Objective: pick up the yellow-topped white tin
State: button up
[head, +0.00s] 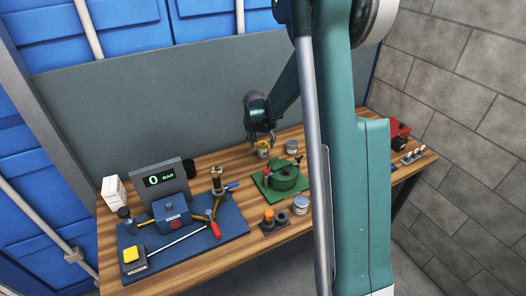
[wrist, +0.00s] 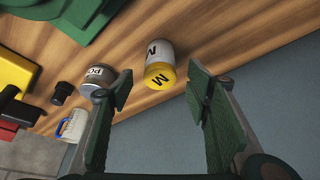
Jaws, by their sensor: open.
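The yellow-topped white tin (wrist: 160,50) stands on the wooden bench in the wrist view, with a dark M on its yellow top and another on its pale side. In the head view the tin (head: 262,153) is small, at the back of the bench just below my gripper (head: 261,137). In the wrist view my gripper (wrist: 160,80) is open and empty, one finger to each side of the tin in the picture. The tin appears beyond the fingertips, with no contact visible.
A grey labelled tin (wrist: 98,77) stands close beside the left finger in the wrist view. A black cap (wrist: 62,93) and a mug (wrist: 73,125) lie further left. A green fixture (head: 284,181) sits in front; the grey back panel (head: 150,110) rises behind.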

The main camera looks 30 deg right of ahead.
aim_at(263, 145)
jog(key=shift+f, duration=0.1)
dwell(0.3)
jog(key=shift+x, duration=2.5)
jog(key=shift+c, duration=0.7)
jog(key=c, duration=0.9)
